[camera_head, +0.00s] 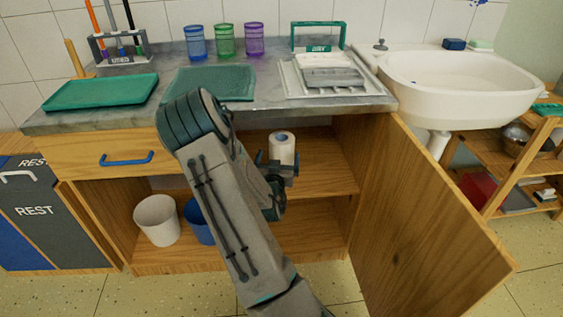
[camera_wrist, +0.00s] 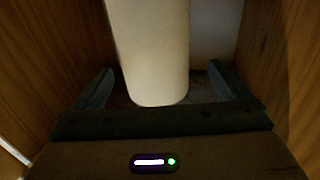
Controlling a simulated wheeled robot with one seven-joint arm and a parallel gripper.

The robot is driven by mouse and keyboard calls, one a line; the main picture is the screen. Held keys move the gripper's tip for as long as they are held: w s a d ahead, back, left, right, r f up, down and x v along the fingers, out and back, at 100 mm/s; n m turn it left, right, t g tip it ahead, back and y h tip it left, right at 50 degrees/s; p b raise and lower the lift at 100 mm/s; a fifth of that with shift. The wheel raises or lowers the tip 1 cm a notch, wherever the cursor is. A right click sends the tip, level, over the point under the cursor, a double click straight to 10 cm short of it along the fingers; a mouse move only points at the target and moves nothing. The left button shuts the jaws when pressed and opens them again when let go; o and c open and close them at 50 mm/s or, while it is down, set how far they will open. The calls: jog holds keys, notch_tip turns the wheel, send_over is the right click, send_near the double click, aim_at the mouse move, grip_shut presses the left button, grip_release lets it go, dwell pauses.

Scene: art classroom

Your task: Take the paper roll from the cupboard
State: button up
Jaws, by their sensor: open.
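The white paper roll (camera_head: 283,150) stands upright on the cupboard's upper shelf (camera_head: 325,177), behind the open door (camera_head: 425,225). My gripper (camera_head: 279,162) is at the cupboard opening, in front of the roll's lower part. In the wrist view the roll (camera_wrist: 152,50) fills the upper middle, between the two fingers of my gripper (camera_wrist: 165,90). The fingers are spread, with a gap visible on each side of the roll. My arm hides part of the cupboard's middle in the head view.
A white bin (camera_head: 157,220) and a blue bin (camera_head: 199,222) stand in the cupboard's lower left. The drawer (camera_head: 95,157) is shut above them. The countertop (camera_head: 268,90) holds trays and cups above the opening. A sink (camera_head: 460,90) is at right, beyond the open door.

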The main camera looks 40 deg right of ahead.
jog(key=x, duration=0.1)
jog(key=b+x, duration=0.1)
jog(key=x, duration=0.2)
jog(key=shift+s+d+f, duration=0.1)
jog(key=shift+d+f, duration=0.25)
jog(key=shift+w+d, duration=0.3)
jog(key=shift+r, duration=0.1)
jog(key=c, duration=1.1)
